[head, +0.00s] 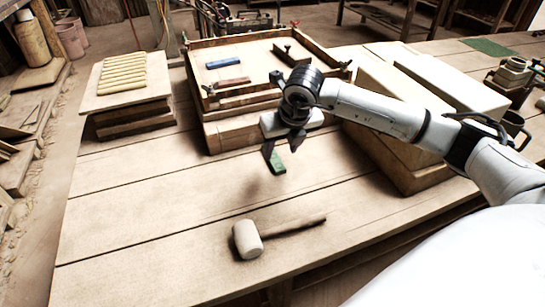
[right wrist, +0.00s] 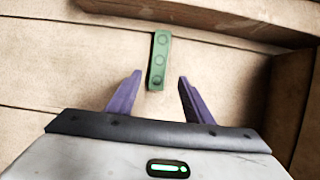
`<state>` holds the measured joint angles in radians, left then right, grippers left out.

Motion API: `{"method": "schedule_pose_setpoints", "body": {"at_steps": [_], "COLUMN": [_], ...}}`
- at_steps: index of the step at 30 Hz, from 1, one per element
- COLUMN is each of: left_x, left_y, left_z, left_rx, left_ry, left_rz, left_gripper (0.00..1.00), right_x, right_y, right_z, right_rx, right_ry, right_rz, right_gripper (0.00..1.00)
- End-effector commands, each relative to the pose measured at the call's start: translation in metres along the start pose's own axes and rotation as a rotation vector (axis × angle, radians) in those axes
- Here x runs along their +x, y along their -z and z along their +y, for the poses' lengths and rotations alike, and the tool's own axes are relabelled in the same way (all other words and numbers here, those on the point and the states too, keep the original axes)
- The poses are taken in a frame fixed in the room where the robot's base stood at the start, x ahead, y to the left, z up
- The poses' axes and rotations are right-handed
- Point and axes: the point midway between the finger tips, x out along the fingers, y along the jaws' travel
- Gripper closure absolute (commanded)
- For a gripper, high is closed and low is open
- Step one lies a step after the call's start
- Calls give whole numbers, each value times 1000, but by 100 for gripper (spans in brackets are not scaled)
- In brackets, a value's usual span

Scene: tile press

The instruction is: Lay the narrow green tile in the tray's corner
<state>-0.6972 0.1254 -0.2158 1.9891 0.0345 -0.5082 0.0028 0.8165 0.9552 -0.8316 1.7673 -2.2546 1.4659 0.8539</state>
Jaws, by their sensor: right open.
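The narrow green tile (head: 277,164) lies on the bench just below my right gripper (head: 281,146). In the right wrist view the tile (right wrist: 160,58) has several round studs on top and points away from me. Its near end shows between the two purple fingertips, and the rest extends past them. The right gripper is open and holds nothing. The wooden tray (head: 193,91) stands raised on blocks behind it. A blue tile (head: 223,63) and a red tile (head: 232,82) lie in the tray. My left gripper is not in view.
A mallet (head: 248,240) lies on the front of the bench. Large wooden blocks (head: 385,155) stand right of the gripper, under my right arm. A board with yellowish strips (head: 123,72) sits on a stack at left. The bench at front left is clear.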

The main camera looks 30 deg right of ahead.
Motion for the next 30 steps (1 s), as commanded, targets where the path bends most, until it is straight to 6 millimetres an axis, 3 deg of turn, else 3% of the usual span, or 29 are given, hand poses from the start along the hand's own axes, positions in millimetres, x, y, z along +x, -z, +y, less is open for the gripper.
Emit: {"method": "schedule_pose_setpoints", "body": {"at_steps": [10,19,20,28,30], "left_x": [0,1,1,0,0], "left_y": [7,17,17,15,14], "left_z": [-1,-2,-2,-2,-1], "left_rx": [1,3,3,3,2], "left_ry": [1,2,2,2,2], "left_rz": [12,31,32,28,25], "left_gripper": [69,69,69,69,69], "right_x": [46,52,52,52,51], "right_y": [3,3,3,3,2], "right_z": [3,3,3,3,3], "right_rx": [0,-1,-1,-1,-1], "right_ry": [-1,-1,-1,-1,-1], "right_rz": [3,0,1,1,-1], "right_gripper": [53,53,55,100,100]}}
